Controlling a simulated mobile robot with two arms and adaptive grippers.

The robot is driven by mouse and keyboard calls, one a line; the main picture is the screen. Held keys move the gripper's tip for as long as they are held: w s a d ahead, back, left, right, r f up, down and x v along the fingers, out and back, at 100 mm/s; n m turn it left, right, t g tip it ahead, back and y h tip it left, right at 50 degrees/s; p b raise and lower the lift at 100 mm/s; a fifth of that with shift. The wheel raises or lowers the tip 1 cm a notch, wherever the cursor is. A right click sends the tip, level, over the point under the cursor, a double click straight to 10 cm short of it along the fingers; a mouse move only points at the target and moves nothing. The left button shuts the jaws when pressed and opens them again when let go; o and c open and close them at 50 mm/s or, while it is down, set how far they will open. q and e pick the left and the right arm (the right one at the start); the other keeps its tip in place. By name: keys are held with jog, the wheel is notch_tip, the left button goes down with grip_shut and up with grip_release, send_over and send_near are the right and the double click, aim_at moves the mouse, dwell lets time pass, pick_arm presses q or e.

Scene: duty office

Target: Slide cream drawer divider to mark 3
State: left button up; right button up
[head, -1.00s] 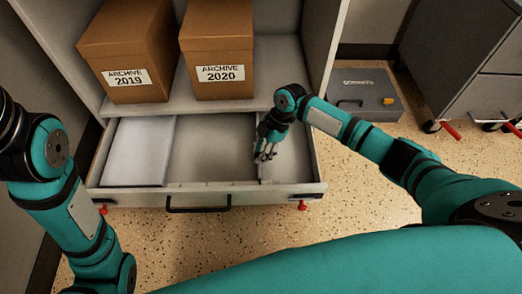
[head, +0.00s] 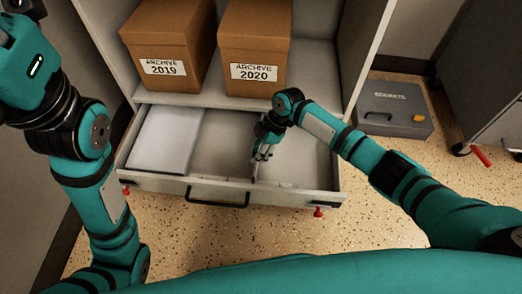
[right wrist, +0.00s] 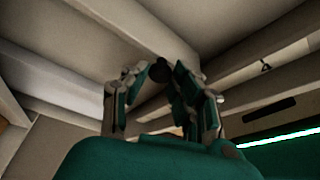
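The open grey drawer (head: 300,196) extends from the bottom of a cabinet. A thin pale divider (head: 256,172) runs front to back inside it, right of the middle. My right gripper (head: 262,154) is down in the drawer at the divider, with its fingers pointing down at the divider's top edge. In the right wrist view the fingers (right wrist: 160,78) stand close to a pale panel, with some gap showing between them. Whether they clamp the divider or only press on it is unclear. No numbered marks are legible. My left arm is at the left; its gripper is out of view.
A white stack of paper (head: 167,138) fills the drawer's left part. Two brown archive boxes, 2019 (head: 165,45) and 2020 (head: 255,45), stand on the shelf above. A grey case (head: 395,108) lies on the floor at right. The drawer's right compartment is clear.

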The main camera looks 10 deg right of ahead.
jog(key=o, duration=0.4)
jog(key=shift+c, duration=0.2)
jog(key=v, duration=1.2)
jog(key=shift+a, duration=0.1)
